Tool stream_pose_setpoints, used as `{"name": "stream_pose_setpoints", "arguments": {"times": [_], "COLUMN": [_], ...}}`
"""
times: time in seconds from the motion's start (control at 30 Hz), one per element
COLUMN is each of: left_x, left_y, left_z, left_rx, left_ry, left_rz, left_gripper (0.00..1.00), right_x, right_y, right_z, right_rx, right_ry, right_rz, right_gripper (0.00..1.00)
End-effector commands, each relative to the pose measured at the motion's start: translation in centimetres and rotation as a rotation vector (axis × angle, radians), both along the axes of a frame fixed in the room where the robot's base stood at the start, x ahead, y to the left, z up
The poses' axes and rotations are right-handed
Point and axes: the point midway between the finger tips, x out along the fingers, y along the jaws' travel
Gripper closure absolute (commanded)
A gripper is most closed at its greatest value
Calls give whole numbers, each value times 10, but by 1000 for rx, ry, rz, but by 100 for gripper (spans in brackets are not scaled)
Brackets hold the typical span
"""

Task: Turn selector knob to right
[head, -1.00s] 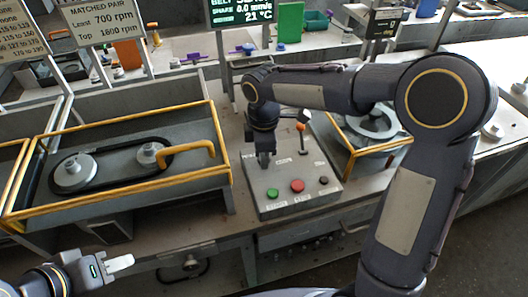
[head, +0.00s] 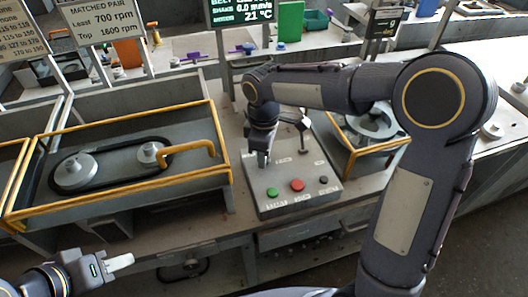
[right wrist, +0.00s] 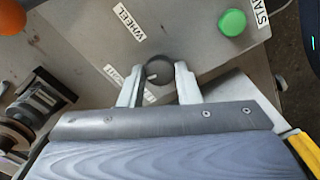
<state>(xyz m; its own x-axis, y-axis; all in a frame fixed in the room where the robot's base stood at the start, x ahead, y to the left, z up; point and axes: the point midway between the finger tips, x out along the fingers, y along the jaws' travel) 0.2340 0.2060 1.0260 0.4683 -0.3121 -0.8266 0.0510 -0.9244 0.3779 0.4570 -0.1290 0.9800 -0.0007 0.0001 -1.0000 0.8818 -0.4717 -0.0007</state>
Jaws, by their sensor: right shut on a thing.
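The selector knob (right wrist: 158,74) is a dark round knob with a light mark, on the grey control panel (right wrist: 90,50). My right gripper (right wrist: 158,82) is shut on it, one pale finger on each side, in the right wrist view. In the head view my right gripper (head: 263,162) reaches down to the panel's back left and hides most of the knob. My left gripper (head: 121,262) is low at the left, away from the panel; its finger gap does not show.
The panel has a green button (head: 271,192), a red button (head: 297,185), a small dark button (head: 323,180) and a lever (head: 304,145). A yellow-railed belt bay (head: 120,188) stands left, a yellow-framed pulley unit (head: 372,130) right. A display (head: 241,12) hangs behind.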

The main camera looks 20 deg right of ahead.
Motion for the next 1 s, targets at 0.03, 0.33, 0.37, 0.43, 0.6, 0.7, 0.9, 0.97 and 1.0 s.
{"name": "stream_pose_setpoints", "arguments": {"times": [0.03,0.33,0.37,0.43,0.6,0.7,0.9,0.97,1.0], "left_x": [0,0,0,0,0,0,0,0,0], "left_y": [0,0,0,0,0,0,0,0,0], "left_z": [0,0,0,0,0,0,0,0,0], "left_rx": [0,0,0,0,0,0,0,0,0], "left_ry": [0,0,0,0,0,0,0,0,0], "left_rz": [0,0,0,0,0,0,0,0,0], "left_gripper": [64,64,64,64,64,64,64,64,64], "right_x": [1,1,0,0,1,1,1,1,1], "right_y": [0,0,0,0,0,0,0,0,0], "right_z": [1,1,1,1,5,18,53,61,66], "right_rx": [0,0,0,0,1,2,1,1,1], "right_ry": [-4,-2,-2,-1,-3,-5,-6,-5,-5], "right_rz": [0,1,1,1,1,1,1,1,1], "right_gripper": [93,48,48,48,48,48,48,48,48]}}
